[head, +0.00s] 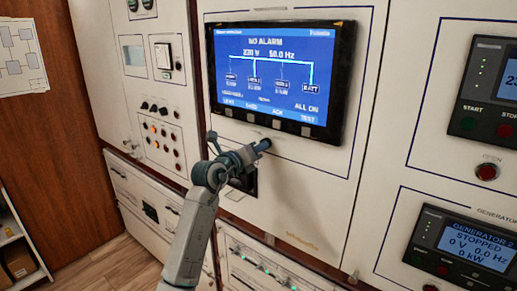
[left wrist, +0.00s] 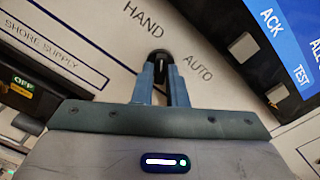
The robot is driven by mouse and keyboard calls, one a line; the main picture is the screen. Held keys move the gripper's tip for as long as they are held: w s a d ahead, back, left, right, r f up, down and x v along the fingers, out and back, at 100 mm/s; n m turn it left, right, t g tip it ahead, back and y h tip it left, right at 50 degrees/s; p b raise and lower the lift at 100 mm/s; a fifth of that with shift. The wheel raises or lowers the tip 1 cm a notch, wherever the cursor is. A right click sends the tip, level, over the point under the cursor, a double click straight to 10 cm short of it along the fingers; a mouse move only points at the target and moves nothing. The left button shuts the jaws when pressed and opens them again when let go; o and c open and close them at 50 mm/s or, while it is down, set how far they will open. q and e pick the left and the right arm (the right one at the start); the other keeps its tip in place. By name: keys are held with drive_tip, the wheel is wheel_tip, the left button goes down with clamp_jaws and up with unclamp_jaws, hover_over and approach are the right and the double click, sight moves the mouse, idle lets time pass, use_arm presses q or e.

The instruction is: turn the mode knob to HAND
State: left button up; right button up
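The mode knob (left wrist: 160,59) is small and black with a pale pointer line, on the white panel in the left wrist view. The HAND label (left wrist: 143,20) is above and left of it; the AUTO label (left wrist: 198,68) is to its right. The pointer line runs roughly up and down the picture; its exact setting is hard to tell. My left gripper (left wrist: 161,70) has its two blue-grey fingers on either side of the knob, seemingly closed against it. In the head view my left gripper (head: 260,146) is at the panel below the screen and hides the knob. My right gripper is not in view.
A large screen (head: 278,75) reading NO ALARM sits just above the gripper, with buttons along its lower frame. Generator panels (head: 463,247) with buttons are at the right. Small knobs and lamps (head: 162,130) are at the left. A shelf (head: 12,240) stands at the lower left.

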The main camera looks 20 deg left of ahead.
use_arm(q)
drive_tip(key=o, duration=0.3)
drive_tip(key=shift+f, duration=0.1)
drive_tip(key=shift+o, duration=0.2)
drive_tip(key=shift+s, duration=0.1)
drive_tip(key=b+v, duration=0.4)
drive_tip(key=v, duration=0.6)
drive_tip(key=shift+s, duration=0.3)
drive_tip(key=shift+a, duration=0.2)
